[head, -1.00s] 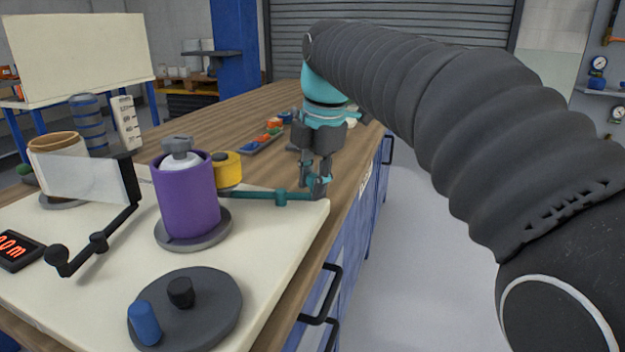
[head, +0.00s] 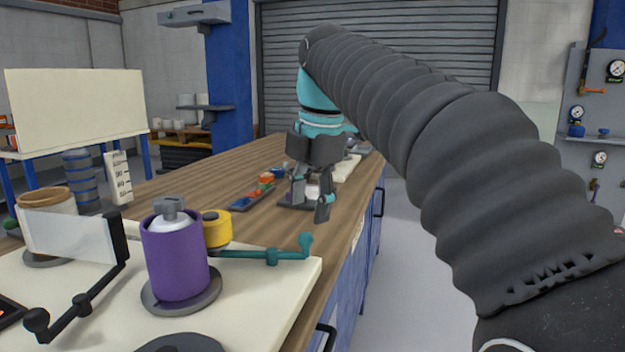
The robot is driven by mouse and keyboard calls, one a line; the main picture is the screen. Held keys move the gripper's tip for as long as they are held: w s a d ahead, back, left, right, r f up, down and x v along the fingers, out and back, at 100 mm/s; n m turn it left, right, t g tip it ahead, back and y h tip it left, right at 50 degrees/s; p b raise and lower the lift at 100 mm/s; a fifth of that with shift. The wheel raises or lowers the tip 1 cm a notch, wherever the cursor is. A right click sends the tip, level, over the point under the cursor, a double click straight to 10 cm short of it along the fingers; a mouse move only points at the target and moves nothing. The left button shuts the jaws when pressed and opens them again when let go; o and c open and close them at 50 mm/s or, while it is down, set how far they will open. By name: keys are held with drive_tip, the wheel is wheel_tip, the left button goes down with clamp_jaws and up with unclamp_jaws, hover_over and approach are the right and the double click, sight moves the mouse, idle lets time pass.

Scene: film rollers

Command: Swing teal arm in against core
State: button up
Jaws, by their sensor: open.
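The teal arm (head: 272,256) lies low over the cream board, running right from beside the purple core. Its right end rises to a small teal knob (head: 306,241) near the board's right edge. The purple core (head: 177,256) stands upright on a grey disc, with a white and grey spindle top. A yellow roller (head: 217,229) stands behind it, at the teal arm's inner end. My gripper (head: 311,204) is open, pointing down, above and behind the knob in the picture, apart from it and empty.
A black arm (head: 82,298) with a white film sheet (head: 68,236) stands left of the core. A brown-topped roll (head: 45,200) is at the far left. A tray of small coloured parts (head: 252,194) lies on the wooden bench behind. Floor is clear at right.

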drive_tip(key=shift+s+d+r, duration=0.15)
drive_tip(key=shift+s+r, duration=0.05)
drive_tip(key=shift+r, duration=0.8)
drive_tip(key=shift+s+d+r, duration=0.1)
drive_tip(key=shift+s+r, duration=0.05)
drive_tip(key=shift+r, duration=0.85)
drive_tip(key=s+d+f+m+t, duration=0.1)
drive_tip(key=s+d+f+m, duration=0.3)
drive_tip(key=s+f+m, duration=0.2)
drive_tip(key=s+d+f+m+t, duration=0.1)
drive_tip(key=s+d+f+m, duration=0.2)
drive_tip(key=s+f+m, duration=0.4)
drive_tip(key=s+d+f+m+t+h, duration=0.1)
drive_tip(key=s+d+f+m, duration=0.3)
drive_tip(key=f+m, duration=0.8)
wheel_tip(320, 180, down, 4)
drive_tip(key=shift+s+d+r+t, duration=0.3)
drive_tip(key=shift+s+t, duration=0.1)
drive_tip(key=shift+s, duration=0.85)
